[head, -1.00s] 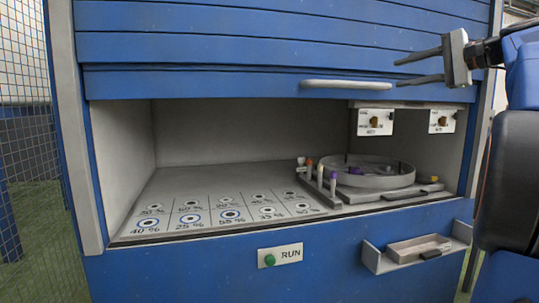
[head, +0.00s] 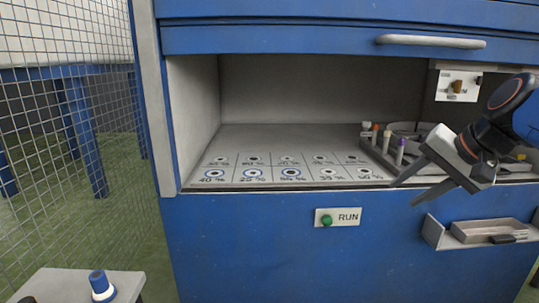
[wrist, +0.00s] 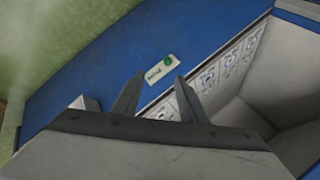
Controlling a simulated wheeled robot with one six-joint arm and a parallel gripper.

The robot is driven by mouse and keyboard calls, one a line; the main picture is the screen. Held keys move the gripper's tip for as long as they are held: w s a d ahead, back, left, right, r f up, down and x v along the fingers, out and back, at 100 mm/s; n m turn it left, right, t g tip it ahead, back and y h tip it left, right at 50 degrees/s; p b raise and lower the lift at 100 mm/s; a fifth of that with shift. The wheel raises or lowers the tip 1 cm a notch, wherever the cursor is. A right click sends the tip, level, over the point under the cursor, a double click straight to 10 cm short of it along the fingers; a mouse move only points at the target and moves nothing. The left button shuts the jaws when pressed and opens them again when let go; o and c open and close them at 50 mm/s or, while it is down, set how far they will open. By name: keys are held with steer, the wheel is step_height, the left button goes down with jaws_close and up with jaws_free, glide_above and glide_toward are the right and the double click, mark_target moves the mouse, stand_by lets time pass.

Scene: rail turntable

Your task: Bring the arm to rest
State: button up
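My gripper (head: 422,188) is at the right in the head view, in front of the cabinet opening. Its two fingers stand apart with nothing between them, pointing down and to the left. In the wrist view my gripper (wrist: 152,95) also shows spread, empty fingers, with the RUN plate (wrist: 162,70) and the blue cabinet front beyond them. My arm comes in from the right edge and hides part of the turntable (head: 410,130).
The blue cabinet (head: 260,240) has its shutter raised, with a handle (head: 430,41) on it. Several coloured vials stand beside the turntable. A tray (head: 485,231) juts from the front at right. A small table (head: 65,285) with a blue-capped item (head: 101,286) stands at lower left, beside a mesh fence (head: 65,120).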

steer(key=s+a+f+n+g+h, duration=0.1)
steer(key=s+f+n, duration=0.2)
steer(key=s+f, duration=0.4)
steer(key=s+a+f+n+h, duration=0.1)
steer(key=s+f+n, duration=0.3)
steer(key=f, duration=0.9)
steer(key=s+h, duration=0.1)
steer(key=s, duration=0.2)
steer(key=shift+s+f+g, duration=0.2)
steer(key=shift+f+g, duration=0.2)
